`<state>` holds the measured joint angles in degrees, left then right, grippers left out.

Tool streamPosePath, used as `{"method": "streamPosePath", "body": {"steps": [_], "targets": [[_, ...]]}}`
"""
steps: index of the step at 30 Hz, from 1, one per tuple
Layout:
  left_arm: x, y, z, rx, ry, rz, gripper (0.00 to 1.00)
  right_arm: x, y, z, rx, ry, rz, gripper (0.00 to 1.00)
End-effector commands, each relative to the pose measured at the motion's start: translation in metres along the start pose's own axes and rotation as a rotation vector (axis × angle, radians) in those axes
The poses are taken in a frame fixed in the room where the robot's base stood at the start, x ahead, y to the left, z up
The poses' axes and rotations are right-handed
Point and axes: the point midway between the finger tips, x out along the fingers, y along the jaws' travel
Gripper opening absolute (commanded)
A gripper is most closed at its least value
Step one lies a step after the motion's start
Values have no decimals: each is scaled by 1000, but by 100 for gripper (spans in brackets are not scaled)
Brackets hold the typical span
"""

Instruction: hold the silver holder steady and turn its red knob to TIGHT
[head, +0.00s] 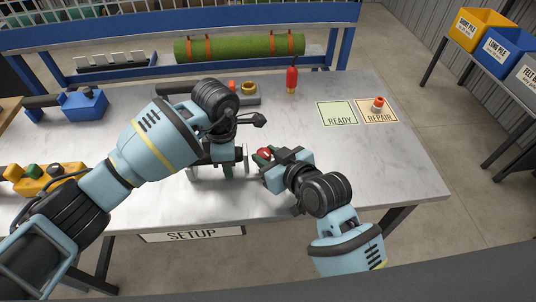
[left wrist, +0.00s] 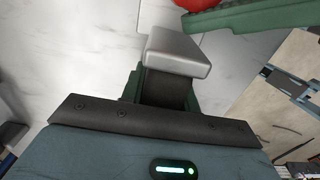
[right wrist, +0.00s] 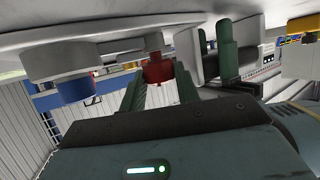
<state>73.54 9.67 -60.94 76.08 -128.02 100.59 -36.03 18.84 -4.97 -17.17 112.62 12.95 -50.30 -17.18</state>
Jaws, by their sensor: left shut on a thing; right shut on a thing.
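The silver holder (left wrist: 180,52) is held in the left wrist view between the green fingers of my left gripper (head: 228,168). In the head view it is mostly hidden behind my left arm. The red knob (right wrist: 158,68) sits between the green fingers of my right gripper (head: 263,158), which is shut on it. The knob also shows small in the head view (head: 264,153) and at the top edge of the left wrist view (left wrist: 195,4). The two grippers are close beside each other. No TIGHT marking or pointer is readable.
A green READY mat (head: 337,112) and an orange REPAIR mat (head: 377,116) lie at right, the latter with a small red-topped part (head: 378,104). A red bottle (head: 292,80) stands behind the grippers. A blue tool (head: 84,103) is at left. The front right tabletop is clear.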

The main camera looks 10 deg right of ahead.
Motion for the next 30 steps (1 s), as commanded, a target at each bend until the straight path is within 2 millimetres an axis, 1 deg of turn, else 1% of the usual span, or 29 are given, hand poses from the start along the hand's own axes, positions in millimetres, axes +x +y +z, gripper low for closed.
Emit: {"method": "streamPosePath", "body": {"steps": [1, 8, 9, 13, 14, 23, 26, 30], "targets": [[8, -3, -1, -1, 6, -13, 0, 1, -2, 5, 3, -9, -4, 9], [8, -3, -1, -1, 6, -13, 0, 1, -2, 5, 3, -10, -5, 9], [8, -3, -1, -1, 6, -13, 0, 1, -2, 6, 3, -10, -5, 35], [8, -3, -2, -1, 6, -13, 0, 1, -1, 5, 3, -8, -4, 52], [8, -3, -2, -1, 6, -13, 0, 1, -1, 4, 2, -7, -4, 53], [8, -3, -1, -1, 6, -13, 0, -1, 0, 3, 1, -4, -2, 53], [8, -3, -2, -1, 6, -12, 0, -7, 0, 3, 1, -4, -2, 53], [8, -3, -2, -1, 6, -12, 0, -25, 0, 3, 0, -4, -2, 53]]}}
